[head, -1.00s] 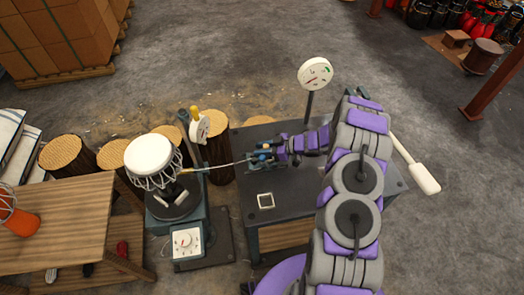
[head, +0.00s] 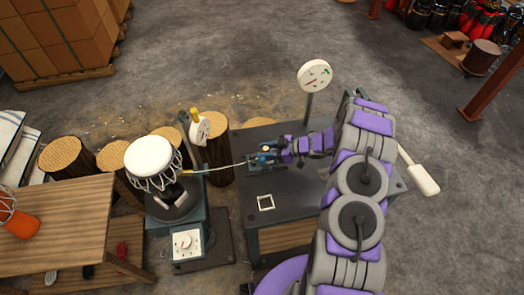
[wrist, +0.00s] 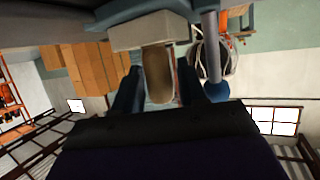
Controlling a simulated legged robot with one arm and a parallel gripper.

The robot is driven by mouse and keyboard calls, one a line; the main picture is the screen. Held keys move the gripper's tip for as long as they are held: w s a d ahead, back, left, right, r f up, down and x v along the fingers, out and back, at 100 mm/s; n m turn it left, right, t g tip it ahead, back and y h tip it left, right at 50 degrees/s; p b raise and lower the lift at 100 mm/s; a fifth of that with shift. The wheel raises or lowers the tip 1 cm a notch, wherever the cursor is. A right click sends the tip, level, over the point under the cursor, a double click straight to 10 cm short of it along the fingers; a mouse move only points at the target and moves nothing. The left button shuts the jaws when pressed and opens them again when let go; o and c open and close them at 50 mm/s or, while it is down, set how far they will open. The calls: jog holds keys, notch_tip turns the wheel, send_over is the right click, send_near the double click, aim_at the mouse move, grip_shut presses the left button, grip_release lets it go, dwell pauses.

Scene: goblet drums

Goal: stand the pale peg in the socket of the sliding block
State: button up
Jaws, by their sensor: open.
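My gripper (head: 262,156) reaches left over the dark workbench (head: 290,205), low beside its far left part. In the wrist view its two dark blue fingers (wrist: 158,95) stand apart, with a tan-brown peg-like piece (wrist: 157,75) between them. Gaps seem to show on both sides of that piece. A pale block (wrist: 145,31) adjoins its upper end. I cannot tell whether these are the pale peg and the sliding block. In the head view the peg and any socket cannot be made out at the gripper. A small white square frame (head: 266,195) lies on the bench.
A white-topped drum (head: 149,154) stands on a dial-fitted stand left of the bench; a thin rod (head: 225,165) runs between it and my gripper. A round gauge (head: 314,75) rises behind. A white-handled lever (head: 424,180) sticks out right. Grey floor lies open behind.

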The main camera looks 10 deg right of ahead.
jog(key=p+v, duration=0.2)
jog(key=v, duration=0.8)
jog(key=w+d+r+m+t+h, duration=0.3)
jog(key=w+d+r+t+h, duration=0.25)
jog(key=w+r+h, duration=0.5)
jog(key=s+d+r+m+g+h, duration=0.1)
jog(key=s+d+r+m+h, duration=0.15)
jog(key=r, duration=0.45)
jog(key=s+d+r+m+g+h, duration=0.1)
jog(key=s+d+r+m+h, duration=0.15)
jog(key=r, duration=0.45)
jog(key=s+a+r+m+g+y, duration=0.1)
jog(key=s+a, duration=0.5)
jog(key=s, duration=0.8)
jog(key=s+a+r+m+g+y, duration=0.1)
jog(key=s+a+g, duration=0.5)
jog(key=s, duration=0.9)
jog(key=s+a+r+m+g+y, duration=0.1)
jog(key=s+a+m+g, duration=0.2)
jog(key=s+a, duration=0.5)
jog(key=s, duration=0.7)
jog(key=shift+s+m, duration=0.2)
jog(key=shift+m, duration=0.1)
